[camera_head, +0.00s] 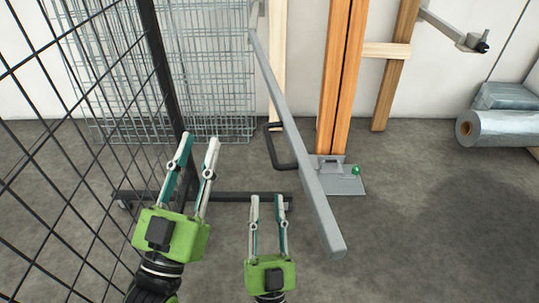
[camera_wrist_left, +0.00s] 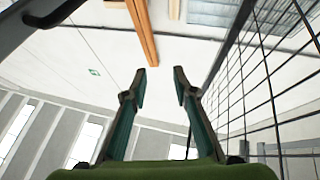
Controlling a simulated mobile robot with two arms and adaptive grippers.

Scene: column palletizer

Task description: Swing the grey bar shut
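The grey bar (camera_head: 298,150) is a long straight beam in the head view. It runs from the upper middle down to a free end at the lower right, standing out toward me at an angle. A black U-shaped handle (camera_head: 270,148) is on its left side. My left gripper (camera_head: 199,140) is open and empty, left of the handle and apart from it, beside the mesh panel. Its open fingers also show in the left wrist view (camera_wrist_left: 162,72). My right gripper (camera_head: 267,199) is open and empty, below the handle and left of the bar's free end.
A black mesh panel (camera_head: 75,130) with a dark foot rail stands at the left. An orange column (camera_head: 341,80) rises from a grey base plate (camera_head: 350,187) behind the bar. A foil-wrapped roll (camera_head: 505,128) lies at the right. The floor at lower right is clear.

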